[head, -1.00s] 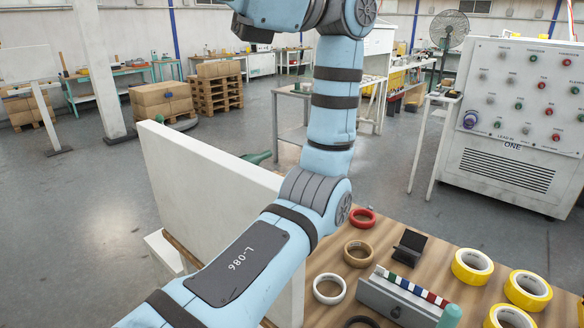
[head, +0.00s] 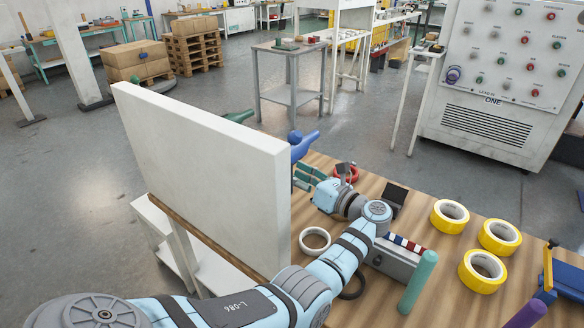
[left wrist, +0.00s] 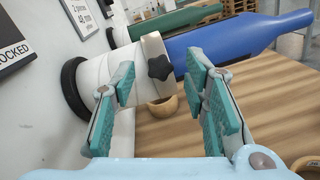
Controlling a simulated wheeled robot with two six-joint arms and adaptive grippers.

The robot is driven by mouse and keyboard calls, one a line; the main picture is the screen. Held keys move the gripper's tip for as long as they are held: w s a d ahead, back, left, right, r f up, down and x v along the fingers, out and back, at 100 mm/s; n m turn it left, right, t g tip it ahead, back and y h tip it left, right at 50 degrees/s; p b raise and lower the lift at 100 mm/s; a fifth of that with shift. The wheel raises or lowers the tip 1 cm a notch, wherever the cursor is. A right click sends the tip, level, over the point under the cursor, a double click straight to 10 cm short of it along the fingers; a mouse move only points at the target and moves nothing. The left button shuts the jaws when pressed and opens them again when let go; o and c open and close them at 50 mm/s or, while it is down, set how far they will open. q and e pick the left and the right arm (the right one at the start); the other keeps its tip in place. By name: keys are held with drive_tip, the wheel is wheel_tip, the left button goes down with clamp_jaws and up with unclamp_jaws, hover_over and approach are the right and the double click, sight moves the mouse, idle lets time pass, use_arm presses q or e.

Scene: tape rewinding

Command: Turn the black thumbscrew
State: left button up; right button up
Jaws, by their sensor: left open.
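The black thumbscrew (left wrist: 159,67) is a small star-shaped knob on a white round collar (left wrist: 150,48) in the left wrist view. My left gripper (left wrist: 163,98) is open, with its green-padded fingers on either side of the line to the knob. The fingers appear apart from the knob, and nothing is between them. In the head view my left gripper (head: 307,178) is beside the right edge of the white upright panel (head: 205,180). The thumbscrew is hidden there. My right gripper is not in view.
A blue bottle-shaped piece (left wrist: 245,38) juts right behind the thumbscrew, with a green one (left wrist: 178,20) beyond. On the wooden table are yellow tape rolls (head: 482,271), a white roll (head: 315,241), a grey block with coloured strips (head: 392,262) and a teal upright rod (head: 418,283).

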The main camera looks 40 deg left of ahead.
use_arm(q)
drive_tip(key=shift+w+a, duration=0.1)
drive_tip(key=shift+a, duration=0.6)
drive_tip(key=shift+d, duration=0.1)
drive_tip(key=shift+c, duration=0.2)
clamp_jaws()
drive_tip(key=shift+r, duration=0.1)
